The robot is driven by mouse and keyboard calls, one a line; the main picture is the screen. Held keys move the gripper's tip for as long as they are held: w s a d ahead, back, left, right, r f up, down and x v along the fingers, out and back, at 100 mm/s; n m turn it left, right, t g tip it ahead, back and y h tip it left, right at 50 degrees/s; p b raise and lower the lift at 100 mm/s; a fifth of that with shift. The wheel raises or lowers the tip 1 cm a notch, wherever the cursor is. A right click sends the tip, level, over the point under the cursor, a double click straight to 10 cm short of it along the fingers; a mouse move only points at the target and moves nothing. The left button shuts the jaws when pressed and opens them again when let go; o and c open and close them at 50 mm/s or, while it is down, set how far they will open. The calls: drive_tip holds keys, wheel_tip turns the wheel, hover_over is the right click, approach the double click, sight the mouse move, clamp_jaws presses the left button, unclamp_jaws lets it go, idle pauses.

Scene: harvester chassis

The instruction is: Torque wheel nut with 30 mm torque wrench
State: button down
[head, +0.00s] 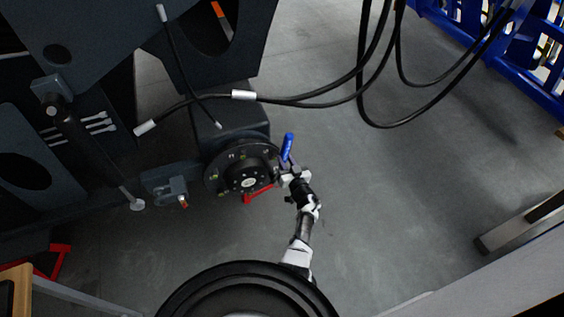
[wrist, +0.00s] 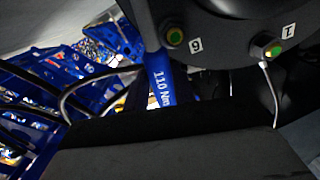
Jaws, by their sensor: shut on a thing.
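The torque wrench shows a blue handle (head: 288,147) in the head view, sticking up at the right edge of the dark round wheel hub (head: 249,181). Two wheel nuts with yellow-green centres, one nut (wrist: 175,37) and another nut (wrist: 272,50), sit beside number labels. The wrench's head is hidden, so I cannot tell whether it touches a nut.
The dark chassis (head: 90,60) fills the upper left. Black hoses (head: 300,101) hang across the top. A red support (head: 258,193) stands under the hub. A black tyre (head: 240,290) lies at the bottom. Blue racking (head: 480,40) is upper right.

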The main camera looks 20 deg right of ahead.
drive_tip(key=shift+d+r, duration=0.15)
drive_tip(key=shift+d, duration=0.1)
drive_tip(key=s+d+m, duration=0.1)
drive_tip(key=s+d, duration=0.1)
drive_tip(key=s, duration=0.9)
drive_tip(key=shift+s+d+f+m, duration=0.2)
drive_tip(key=shift+s+f+m, duration=0.1)
drive_tip(key=shift+s+f, duration=0.05)
idle(1.4)
idle(0.7)
